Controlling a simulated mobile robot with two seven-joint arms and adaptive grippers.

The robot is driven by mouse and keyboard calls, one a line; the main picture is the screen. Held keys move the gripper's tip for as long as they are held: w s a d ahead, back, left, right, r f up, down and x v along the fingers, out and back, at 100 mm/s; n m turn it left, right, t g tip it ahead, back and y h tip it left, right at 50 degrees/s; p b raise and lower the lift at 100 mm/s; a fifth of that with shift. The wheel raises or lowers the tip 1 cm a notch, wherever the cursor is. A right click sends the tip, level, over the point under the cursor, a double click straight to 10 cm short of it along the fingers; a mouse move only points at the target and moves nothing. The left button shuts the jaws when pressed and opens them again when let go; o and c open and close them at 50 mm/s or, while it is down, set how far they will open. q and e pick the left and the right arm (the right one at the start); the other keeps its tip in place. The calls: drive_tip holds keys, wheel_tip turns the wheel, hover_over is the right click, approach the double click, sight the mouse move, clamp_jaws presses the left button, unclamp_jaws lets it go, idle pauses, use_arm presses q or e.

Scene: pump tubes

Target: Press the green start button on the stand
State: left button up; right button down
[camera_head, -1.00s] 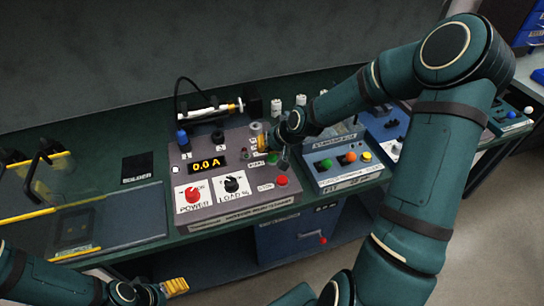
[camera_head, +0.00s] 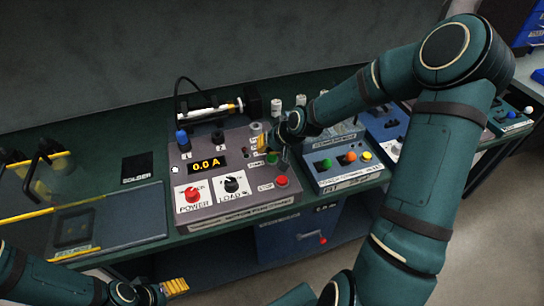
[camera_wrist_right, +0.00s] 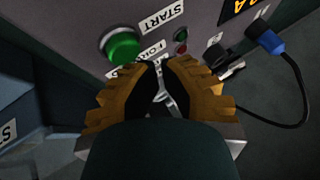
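The grey stand (camera_head: 235,150) has a display reading 0.0 A. Its round green start button (camera_wrist_right: 122,45) shows large in the right wrist view, beside the START label (camera_wrist_right: 162,17). In the head view the green button (camera_head: 272,158) is partly covered by my right gripper.
A red stop button (camera_head: 281,181) is just in front of the green one. POWER (camera_head: 193,196) and LOAD (camera_head: 231,186) knobs are to the left. A neighbouring unit (camera_head: 343,170) with coloured buttons stands to the right. Small indicator lights (camera_wrist_right: 181,42) are close to the fingertips.

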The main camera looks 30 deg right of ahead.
sight(267, 156)
drive_tip(key=shift+f, duration=0.35)
drive_tip(key=shift+f+b, duration=0.6)
drive_tip(key=shift+f, duration=0.05)
idle(0.8)
drive_tip(key=shift+r, duration=0.15)
drive_tip(key=shift+r+p, duration=0.95)
wheel_tip(267, 156, up, 5)
drive_tip(key=p, duration=0.4)
idle(0.8)
